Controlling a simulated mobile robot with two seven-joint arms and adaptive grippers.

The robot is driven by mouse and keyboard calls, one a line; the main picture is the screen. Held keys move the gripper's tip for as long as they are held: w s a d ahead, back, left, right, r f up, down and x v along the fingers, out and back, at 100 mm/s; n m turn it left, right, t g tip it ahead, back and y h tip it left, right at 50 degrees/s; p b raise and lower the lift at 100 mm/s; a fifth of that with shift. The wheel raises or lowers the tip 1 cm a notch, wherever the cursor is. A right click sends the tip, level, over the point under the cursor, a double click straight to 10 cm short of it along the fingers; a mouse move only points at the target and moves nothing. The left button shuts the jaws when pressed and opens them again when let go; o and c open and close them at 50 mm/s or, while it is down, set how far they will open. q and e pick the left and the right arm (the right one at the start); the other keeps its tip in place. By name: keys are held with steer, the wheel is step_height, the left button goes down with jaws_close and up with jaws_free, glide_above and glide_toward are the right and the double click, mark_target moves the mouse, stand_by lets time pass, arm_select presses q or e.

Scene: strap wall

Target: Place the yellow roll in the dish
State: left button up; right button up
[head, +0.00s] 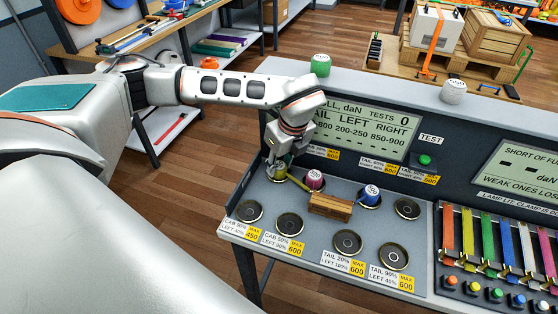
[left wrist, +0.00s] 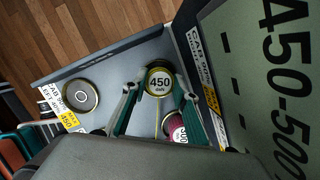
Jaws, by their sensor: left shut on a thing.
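The yellow roll (head: 280,170), with a white top marked 450 daN, is between the fingers of my left gripper (head: 277,163) at the back left of the grey bench top. In the left wrist view the roll (left wrist: 160,82) shows between the two green-grey fingers of my left gripper (left wrist: 158,97). A yellow strap end runs off the roll. Whether the roll touches the surface beneath is hidden. Dark, brass-rimmed dishes stand empty in front: a far left dish (head: 249,210), one beside it (head: 289,225), and others to the right. My right gripper is not in view.
A magenta roll (head: 315,180) stands close right of my left gripper, then a wooden block (head: 330,206) and a blue roll (head: 370,196). The display panel (head: 362,125) rises behind. Coloured straps (head: 497,245) fill the right side.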

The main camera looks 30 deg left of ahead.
arm_select(q)
steer(key=shift+d, duration=0.1)
steer(key=o, duration=1.1)
steer(key=shift+f, duration=0.1)
steer(key=shift+r, duration=0.4)
steer(key=v, duration=1.1)
steer(key=shift+s+d+r+b, duration=0.15)
steer(key=shift+r+b, duration=0.1)
steer(key=shift+b, duration=0.1)
steer(key=shift+f, duration=0.1)
